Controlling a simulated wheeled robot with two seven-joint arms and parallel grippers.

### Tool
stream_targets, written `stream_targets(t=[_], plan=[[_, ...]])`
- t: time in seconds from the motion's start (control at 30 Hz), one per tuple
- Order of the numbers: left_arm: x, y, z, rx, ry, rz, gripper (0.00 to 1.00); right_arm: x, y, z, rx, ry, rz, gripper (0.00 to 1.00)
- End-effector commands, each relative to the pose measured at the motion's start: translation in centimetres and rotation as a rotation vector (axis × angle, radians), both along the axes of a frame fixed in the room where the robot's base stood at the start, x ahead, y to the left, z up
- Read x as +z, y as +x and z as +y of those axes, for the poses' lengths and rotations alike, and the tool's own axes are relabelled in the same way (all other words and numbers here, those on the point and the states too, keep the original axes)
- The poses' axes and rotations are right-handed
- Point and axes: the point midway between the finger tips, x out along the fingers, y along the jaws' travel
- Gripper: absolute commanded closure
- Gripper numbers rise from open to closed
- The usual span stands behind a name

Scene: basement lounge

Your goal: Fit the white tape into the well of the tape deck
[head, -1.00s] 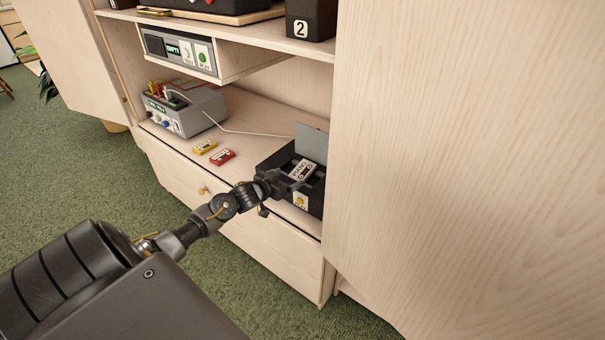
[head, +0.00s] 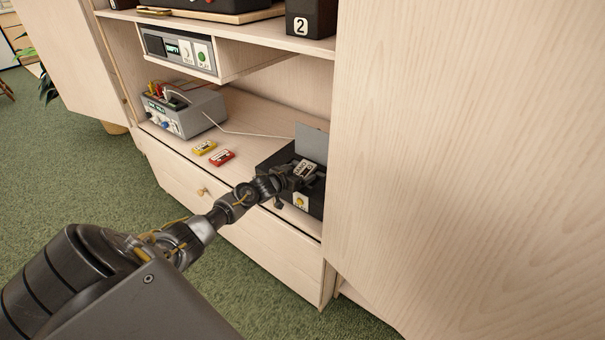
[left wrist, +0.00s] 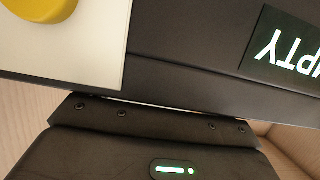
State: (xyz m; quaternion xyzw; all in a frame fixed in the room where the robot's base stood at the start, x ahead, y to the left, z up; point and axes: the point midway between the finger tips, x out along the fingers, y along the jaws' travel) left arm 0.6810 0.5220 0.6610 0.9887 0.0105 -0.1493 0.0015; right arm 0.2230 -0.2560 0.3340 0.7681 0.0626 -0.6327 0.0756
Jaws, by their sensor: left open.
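The black tape deck (head: 273,161) stands on the lower shelf with its grey lid (head: 311,143) raised. The white tape (head: 305,168) lies at the deck's top, around the well; I cannot tell whether it sits flat in the well. My left gripper (head: 292,179) is open at the near side of the white tape; its fingers are small and partly hidden. The left wrist view shows the deck's dark face, a yellow button (left wrist: 40,8) on a white plate and part of a display (left wrist: 287,48) ending in "PTY", upside down. No tape shows there. My right gripper is out of view.
A yellow tape (head: 204,148) and a red tape (head: 222,157) lie on the shelf left of the deck. A grey device (head: 186,112) with a cable stands farther left. A tall wooden panel (head: 450,150) closes off the right side.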

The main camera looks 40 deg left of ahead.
Motion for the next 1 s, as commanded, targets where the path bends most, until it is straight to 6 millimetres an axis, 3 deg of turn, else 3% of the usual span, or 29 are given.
stream_targets(t=[0.07, 0.47, 0.77, 1.0], plan=[[0.0, 0.0, 0.0, 0.000, 0.000, 0.000, 0.19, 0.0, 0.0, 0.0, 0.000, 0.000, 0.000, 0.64], [0.1, 0.0, 0.0, 0.000, 0.000, -0.001, 0.69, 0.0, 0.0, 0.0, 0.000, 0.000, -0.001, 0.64], [0.6, 0.0, 0.0, 0.001, 0.000, -0.001, 0.69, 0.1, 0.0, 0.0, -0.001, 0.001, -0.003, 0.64], [3.7, -0.2, -0.2, -0.002, 0.000, -0.002, 0.69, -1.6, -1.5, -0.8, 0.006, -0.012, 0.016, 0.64]])
